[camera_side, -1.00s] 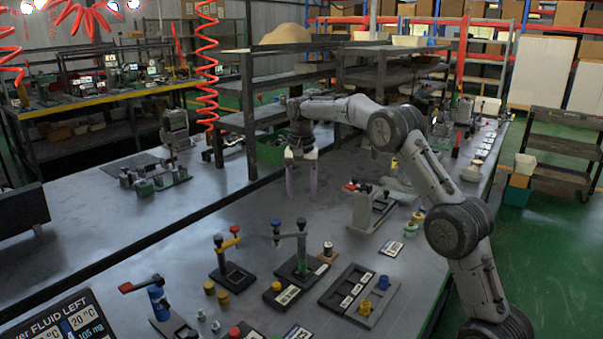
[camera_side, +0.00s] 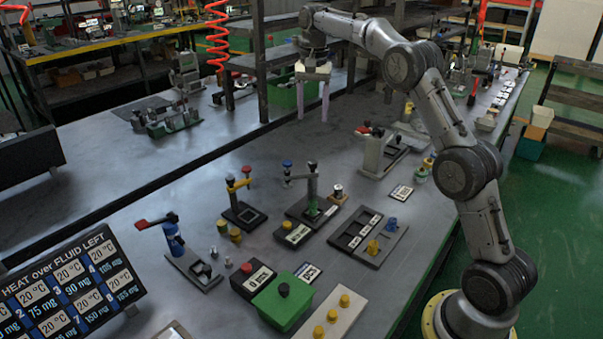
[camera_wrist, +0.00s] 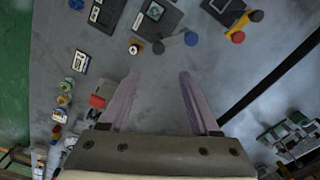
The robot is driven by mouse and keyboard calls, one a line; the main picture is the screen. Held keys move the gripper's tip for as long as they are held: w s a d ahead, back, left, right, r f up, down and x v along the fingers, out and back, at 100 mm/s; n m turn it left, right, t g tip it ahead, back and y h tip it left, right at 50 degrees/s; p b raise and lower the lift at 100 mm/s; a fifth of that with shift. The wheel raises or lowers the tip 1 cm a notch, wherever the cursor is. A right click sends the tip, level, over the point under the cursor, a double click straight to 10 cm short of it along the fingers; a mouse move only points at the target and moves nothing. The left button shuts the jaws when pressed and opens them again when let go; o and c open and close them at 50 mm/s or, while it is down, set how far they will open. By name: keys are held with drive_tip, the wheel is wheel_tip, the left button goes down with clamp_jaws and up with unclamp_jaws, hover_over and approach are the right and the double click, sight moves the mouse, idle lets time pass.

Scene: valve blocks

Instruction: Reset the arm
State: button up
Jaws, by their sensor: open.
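My gripper (camera_side: 312,99) hangs from the raised arm above the back part of the grey table (camera_side: 190,205), with its two pale purple fingers pointing down. The fingers are apart and nothing is between them. The wrist view also shows my gripper (camera_wrist: 157,80) open over bare table. A valve block with a yellow handle (camera_side: 238,184), one with a blue-topped handle (camera_side: 300,175) and one with a red handle on a blue body (camera_side: 172,238) stand on the table in front of it.
A tray with yellow and blue knobs (camera_side: 366,237), a green box (camera_side: 284,302) and a display board (camera_side: 68,288) are at the front. A grey valve stand with a red top (camera_side: 374,150) is right of my gripper. Dark shelving (camera_side: 262,70) stands behind.

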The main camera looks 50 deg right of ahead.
drive_tip(key=s+a+r+n+t, duration=0.1)
drive_tip(key=s+a+r, duration=0.25)
drive_tip(key=r, duration=0.25)
drive_tip(key=s+a+r+t, duration=0.1)
drive_tip(key=s+a+r, duration=0.25)
drive_tip(key=r, duration=0.25)
drive_tip(key=s+a+r+n+t, duration=0.2)
drive_tip(key=s+a+r+n, duration=0.1)
drive_tip(key=s+a, duration=0.55)
drive_tip(key=s+a+f+n+t, duration=0.15)
drive_tip(key=s+f+n, duration=0.35)
drive_tip(key=s, duration=0.9)
drive_tip(key=s+a+f+n, duration=0.1)
drive_tip(key=s+f+n, duration=0.2)
drive_tip(key=f, duration=0.8)
drive_tip(key=shift+s+f+n, duration=0.35)
drive_tip(key=shift+s+n, duration=0.05)
drive_tip(key=shift+s, duration=0.75)
drive_tip(key=shift+a, duration=0.1)
